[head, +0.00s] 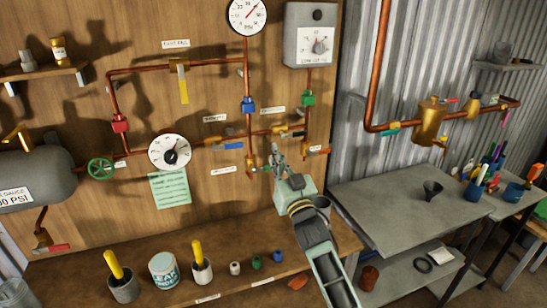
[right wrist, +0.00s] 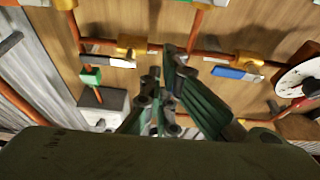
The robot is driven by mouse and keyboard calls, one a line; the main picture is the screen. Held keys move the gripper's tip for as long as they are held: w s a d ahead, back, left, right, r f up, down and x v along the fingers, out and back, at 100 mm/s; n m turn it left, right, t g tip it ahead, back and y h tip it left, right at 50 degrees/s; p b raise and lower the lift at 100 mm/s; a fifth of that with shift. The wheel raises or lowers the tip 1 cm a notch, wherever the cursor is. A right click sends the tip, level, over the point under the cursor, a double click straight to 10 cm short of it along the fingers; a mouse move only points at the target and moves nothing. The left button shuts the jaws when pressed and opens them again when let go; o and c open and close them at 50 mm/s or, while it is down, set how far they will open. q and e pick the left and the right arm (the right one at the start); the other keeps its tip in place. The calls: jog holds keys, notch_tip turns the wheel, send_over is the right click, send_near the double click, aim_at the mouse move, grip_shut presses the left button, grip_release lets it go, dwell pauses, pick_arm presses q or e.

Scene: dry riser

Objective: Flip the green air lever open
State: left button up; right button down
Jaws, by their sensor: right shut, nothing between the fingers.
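A small green lever (head: 264,169) shows low on the copper pipework, just left of my right gripper and partly hard to make out. My right gripper (head: 277,156) is shut and empty, its fingers pointing at the wooden panel by the lower pipes. I cannot tell whether it touches the lever. In the right wrist view the gripper (right wrist: 165,95) fills the middle, with the pipes behind it. A green part (right wrist: 34,3) there is cut by the top edge, and I cannot tell whether it is the same lever. My left gripper is out of view.
A green fitting (head: 308,98) sits on the pipe above. A teal lever (head: 390,132) is on the corrugated wall. A shelf with cups (head: 123,289) runs below.

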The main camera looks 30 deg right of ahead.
aim_at(264, 167)
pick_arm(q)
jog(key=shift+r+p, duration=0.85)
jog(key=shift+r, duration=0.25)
pick_arm(e)
jog(key=shift+w+d+f, duration=0.2)
jog(key=shift+w+f, duration=0.55)
jog(key=shift+w+d+f, duration=0.15)
jog(key=shift+w+f, duration=0.55)
jog(key=shift+f, duration=0.05)
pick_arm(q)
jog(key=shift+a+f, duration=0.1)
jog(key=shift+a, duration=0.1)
pick_arm(e)
jog(key=shift+d+f, duration=0.1)
jog(key=shift+d, duration=0.05)
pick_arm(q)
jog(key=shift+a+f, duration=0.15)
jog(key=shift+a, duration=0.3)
pick_arm(e)
jog(key=shift+f+m, duration=0.1)
jog(key=shift+m, duration=0.5)
